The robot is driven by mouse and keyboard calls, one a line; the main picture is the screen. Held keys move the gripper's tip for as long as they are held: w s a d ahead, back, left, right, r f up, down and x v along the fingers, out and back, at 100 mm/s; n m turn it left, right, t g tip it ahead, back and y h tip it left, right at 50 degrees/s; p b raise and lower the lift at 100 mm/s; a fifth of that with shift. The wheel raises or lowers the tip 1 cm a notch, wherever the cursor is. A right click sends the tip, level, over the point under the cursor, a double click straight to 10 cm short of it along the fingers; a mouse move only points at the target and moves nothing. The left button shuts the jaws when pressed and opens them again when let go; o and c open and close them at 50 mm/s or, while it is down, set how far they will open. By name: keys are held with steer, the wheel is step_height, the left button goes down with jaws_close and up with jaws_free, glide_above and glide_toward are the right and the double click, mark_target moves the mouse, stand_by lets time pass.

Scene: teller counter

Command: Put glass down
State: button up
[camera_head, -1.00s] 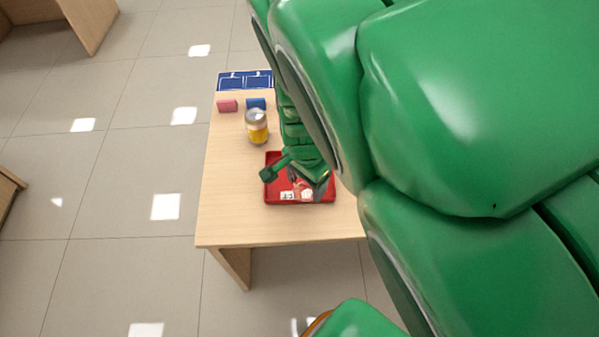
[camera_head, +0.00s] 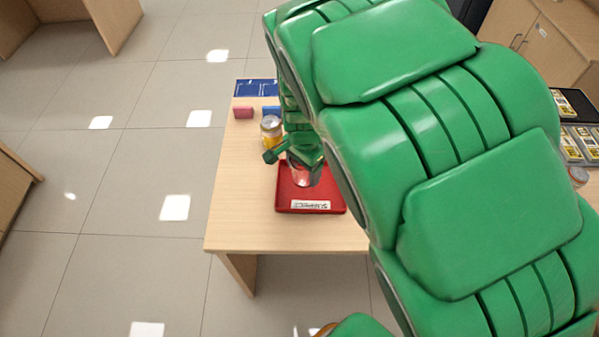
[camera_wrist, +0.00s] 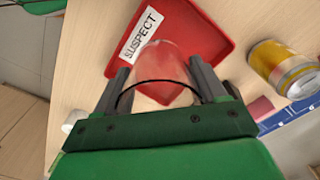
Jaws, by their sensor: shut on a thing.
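My gripper (camera_head: 303,158) is shut on a clear glass (camera_head: 301,178) over the red tray (camera_head: 283,201). In the wrist view, the glass (camera_wrist: 163,62) sits between the two dark fingers of my gripper (camera_wrist: 158,69), and the tray shows through it. The tray (camera_wrist: 215,32) bears a white label (camera_wrist: 143,34) reading "SUSPECT", beside the glass. I cannot tell whether the glass touches the tray. My arm hides part of the table and the tray's far right side in the head view.
A yellow-banded can or jar (camera_head: 270,133) stands on the wooden table (camera_head: 232,220), just behind the tray. A pink block (camera_head: 243,112), a blue block (camera_head: 271,110) and a blue mat (camera_head: 255,88) lie farther back. The table's front left is clear.

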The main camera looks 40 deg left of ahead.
mark_target(300, 167)
steer(key=shift+w+a+f, duration=0.4)
steer(key=shift+a+f, duration=0.25)
steer(key=shift+f, duration=0.25)
steer(key=shift+w+a+f, duration=0.35)
steer(key=shift+a+f, duration=0.25)
steer(key=shift+f, duration=0.35)
steer(key=shift+w+a+f, duration=0.4)
steer(key=shift+a+f, duration=0.25)
steer(key=shift+f, duration=1.85)
steer(key=shift+f, duration=0.1)
steer(key=o, duration=1.1)
steer(key=shift+o, duration=0.2)
step_height(300, 167, up, 12)
steer(key=shift+o, duration=0.2)
